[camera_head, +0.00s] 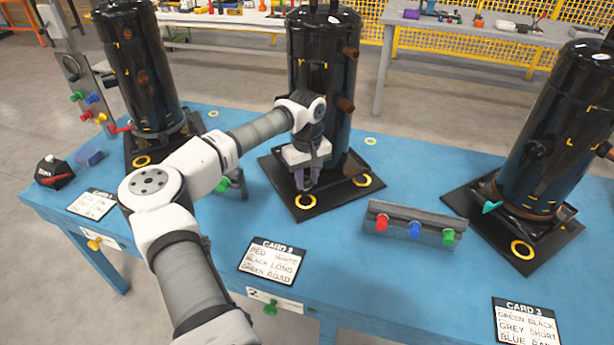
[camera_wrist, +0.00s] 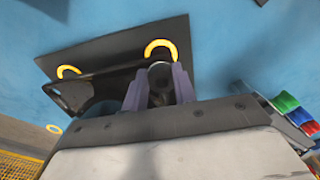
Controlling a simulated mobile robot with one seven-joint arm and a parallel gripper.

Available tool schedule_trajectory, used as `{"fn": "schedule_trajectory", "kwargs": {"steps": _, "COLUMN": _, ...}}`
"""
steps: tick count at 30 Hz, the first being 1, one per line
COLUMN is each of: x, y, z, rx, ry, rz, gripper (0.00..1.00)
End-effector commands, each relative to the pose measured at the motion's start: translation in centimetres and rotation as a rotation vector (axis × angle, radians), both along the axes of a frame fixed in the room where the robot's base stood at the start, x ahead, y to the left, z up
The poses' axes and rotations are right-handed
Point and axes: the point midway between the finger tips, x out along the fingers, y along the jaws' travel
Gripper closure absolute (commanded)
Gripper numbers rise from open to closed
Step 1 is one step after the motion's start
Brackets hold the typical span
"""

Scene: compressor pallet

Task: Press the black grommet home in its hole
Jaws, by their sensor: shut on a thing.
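My gripper (camera_head: 307,186) points down over the front-left corner of the black base plate (camera_head: 333,196) under the middle compressor (camera_head: 318,75). In the wrist view its two grey-purple fingers (camera_wrist: 159,85) are shut on a dark round piece, the black grommet (camera_wrist: 160,74). A yellow ring (camera_wrist: 160,46) on the plate shows partly behind the grommet. The same ring (camera_head: 305,201) lies just below the fingertips in the head view. The hole is hidden, and I cannot tell whether the grommet touches it. The grommet is not clearly visible in the head view.
The plate's other yellow ring (camera_head: 362,181) is to the right. Black compressors stand left (camera_head: 137,70) and right (camera_head: 553,135). A grey rack (camera_head: 411,223) with red, blue and green pieces stands right of the plate.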

Motion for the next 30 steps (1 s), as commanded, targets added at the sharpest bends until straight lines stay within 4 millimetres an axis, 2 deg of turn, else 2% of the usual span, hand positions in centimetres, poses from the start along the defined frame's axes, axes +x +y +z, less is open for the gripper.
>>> {"fn": "schedule_trajectory", "kwargs": {"steps": 11, "x": 0.0, "y": 0.0, "z": -1.1, "rx": 0.001, "ry": 0.0, "rz": 0.0, "gripper": 1.0}}
{"fn": "schedule_trajectory", "kwargs": {"steps": 12, "x": 0.0, "y": 0.0, "z": -1.0, "rx": 0.001, "ry": 0.0, "rz": 0.0, "gripper": 0.7}}
{"fn": "schedule_trajectory", "kwargs": {"steps": 18, "x": 0.0, "y": 0.0, "z": -1.0, "rx": 0.0, "ry": 0.0, "rz": 0.0, "gripper": 0.47}}
{"fn": "schedule_trajectory", "kwargs": {"steps": 26, "x": 0.0, "y": 0.0, "z": -0.9, "rx": 0.0, "ry": 0.0, "rz": 0.0, "gripper": 0.47}}
{"fn": "schedule_trajectory", "kwargs": {"steps": 30, "x": 0.1, "y": 0.0, "z": 0.2, "rx": 0.001, "ry": -0.003, "rz": 0.0, "gripper": 0.47}}
